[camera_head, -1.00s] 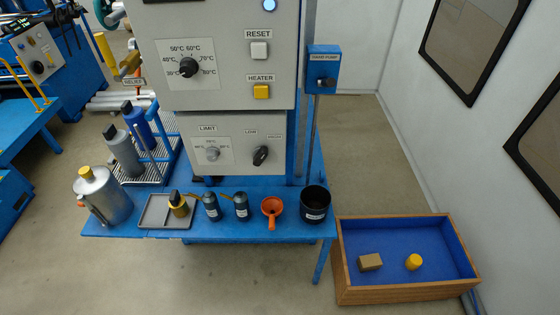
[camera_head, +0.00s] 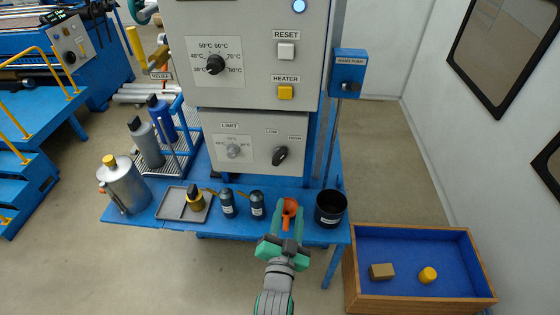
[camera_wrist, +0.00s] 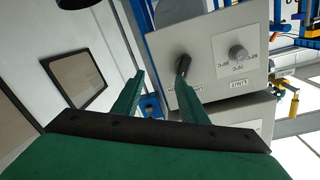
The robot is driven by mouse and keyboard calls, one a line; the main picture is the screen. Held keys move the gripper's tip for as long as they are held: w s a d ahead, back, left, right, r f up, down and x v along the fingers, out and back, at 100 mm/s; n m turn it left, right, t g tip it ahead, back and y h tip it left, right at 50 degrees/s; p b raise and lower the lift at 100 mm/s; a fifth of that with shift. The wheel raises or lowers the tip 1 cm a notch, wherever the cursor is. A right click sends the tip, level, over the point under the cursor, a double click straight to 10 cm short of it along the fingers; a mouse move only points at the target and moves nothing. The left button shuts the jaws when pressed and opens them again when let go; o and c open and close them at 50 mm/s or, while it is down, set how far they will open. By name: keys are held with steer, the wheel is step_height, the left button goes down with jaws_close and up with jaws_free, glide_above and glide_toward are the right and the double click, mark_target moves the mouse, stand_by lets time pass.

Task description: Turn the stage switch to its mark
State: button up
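The stage switch (camera_head: 280,156) is a black knob on the lower grey panel, with LOW on its left and HIGH on its right. Its grip is tilted, upper end to the right; I cannot tell which end is the pointer. In the wrist view the switch (camera_wrist: 182,66) stands just beyond the tip of the right-hand finger. My gripper (camera_head: 288,207) has green fingers, open and empty, in front of and below the panel, over the table's front edge near the orange funnel. It shows in the wrist view too (camera_wrist: 160,80), apart from the switch.
The LIMIT dial (camera_head: 233,151) is left of the switch. On the blue table (camera_head: 240,226) are an orange funnel (camera_head: 290,206), a black cup (camera_head: 330,208), dark bottles (camera_head: 228,203) and a tray (camera_head: 172,205). The hand pump box (camera_head: 347,73) is at upper right.

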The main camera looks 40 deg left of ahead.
steer(key=y, duration=0.1)
glide_toward(280, 159)
steer(key=s+d, duration=0.1)
steer(key=d, duration=0.1)
steer(key=x, duration=0.7)
steer(key=a+x, duration=0.1)
steer(key=x, duration=0.3)
steer(key=shift+s, duration=0.3)
jaws_close()
